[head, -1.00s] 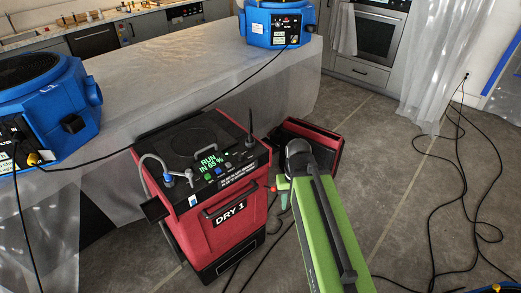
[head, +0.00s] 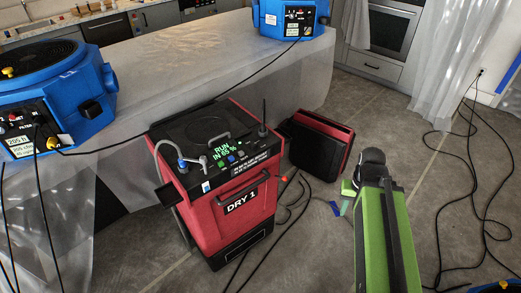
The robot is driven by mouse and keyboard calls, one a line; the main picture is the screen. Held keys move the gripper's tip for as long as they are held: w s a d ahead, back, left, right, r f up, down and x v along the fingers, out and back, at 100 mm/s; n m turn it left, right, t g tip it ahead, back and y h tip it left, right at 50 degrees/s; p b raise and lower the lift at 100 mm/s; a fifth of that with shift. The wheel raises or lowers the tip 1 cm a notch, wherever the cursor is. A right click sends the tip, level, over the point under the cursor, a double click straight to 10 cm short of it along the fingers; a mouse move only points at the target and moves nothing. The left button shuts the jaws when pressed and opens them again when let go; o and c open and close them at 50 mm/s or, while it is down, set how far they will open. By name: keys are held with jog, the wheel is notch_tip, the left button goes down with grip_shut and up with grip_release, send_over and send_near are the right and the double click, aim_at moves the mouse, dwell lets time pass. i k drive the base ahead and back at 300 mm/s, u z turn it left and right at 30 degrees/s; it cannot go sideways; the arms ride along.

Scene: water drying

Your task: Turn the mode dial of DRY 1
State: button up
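DRY 1 (head: 240,222) is a red and black machine standing upright on the floor, left of the middle in the head view. Its sloping black top panel shows a green display reading "RUN IN 65 %" (head: 224,151). Small green, blue and grey controls (head: 230,158) sit below and beside the display. I cannot tell which control is the mode dial at this size. My green arm reaches up from the bottom right. My gripper (head: 347,190) is at its far end, to the right of DRY 1 and apart from its panel. The fingers are small and partly hidden, so their opening is unclear.
A grey hose with a blue fitting (head: 182,163) and a thin black antenna (head: 264,112) rise from DRY 1's top. Blue blowers (head: 55,85) (head: 290,18) stand on the covered counter (head: 200,75). Black cables (head: 470,190) cross the floor.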

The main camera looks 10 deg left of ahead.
aim_at(253, 145)
jog(key=z, duration=0.1)
jog(key=k, duration=0.3)
jog(key=u, duration=0.85)
jog(key=i, duration=1)
